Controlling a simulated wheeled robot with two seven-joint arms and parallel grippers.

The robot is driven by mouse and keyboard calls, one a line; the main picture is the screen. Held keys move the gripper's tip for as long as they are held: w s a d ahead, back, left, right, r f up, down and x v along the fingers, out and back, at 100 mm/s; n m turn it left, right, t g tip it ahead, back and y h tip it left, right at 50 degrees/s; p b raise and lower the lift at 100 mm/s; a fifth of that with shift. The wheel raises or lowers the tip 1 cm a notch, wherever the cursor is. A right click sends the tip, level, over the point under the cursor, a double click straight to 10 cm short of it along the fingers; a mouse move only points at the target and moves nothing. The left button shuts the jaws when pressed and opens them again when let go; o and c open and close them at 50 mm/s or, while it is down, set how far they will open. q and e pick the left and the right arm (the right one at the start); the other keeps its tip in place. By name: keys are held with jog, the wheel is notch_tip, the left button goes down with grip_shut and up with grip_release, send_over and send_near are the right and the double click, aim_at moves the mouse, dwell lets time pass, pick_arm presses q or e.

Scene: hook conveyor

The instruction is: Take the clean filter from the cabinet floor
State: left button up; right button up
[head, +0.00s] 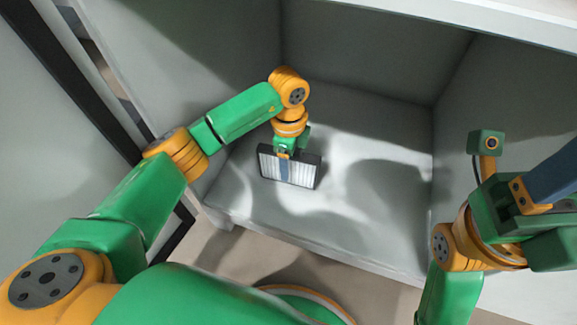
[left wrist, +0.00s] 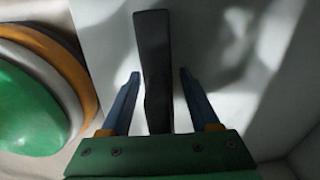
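The clean filter (head: 299,174), a white pleated panel in a dark frame, stands upright on the cabinet floor (head: 345,215). My left gripper (head: 284,168) is above it, pointing down, with one blue finger in front of its pleated face. In the left wrist view the filter's dark top edge (left wrist: 154,65) lies between the two fingers of my left gripper (left wrist: 158,75). The fingers are apart, with a clear gap on the right side and a narrower one on the left. My right gripper (head: 552,178) is at the right edge, partly cut off; its finger opening is hidden.
The grey cabinet has a back wall (head: 375,50) and side walls around the filter. Its floor is free to the filter's right. A raised front edge (head: 310,251) borders the floor. A dark-edged door or panel (head: 75,80) is at the left.

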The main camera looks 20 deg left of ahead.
pick_arm(q)
grip_shut()
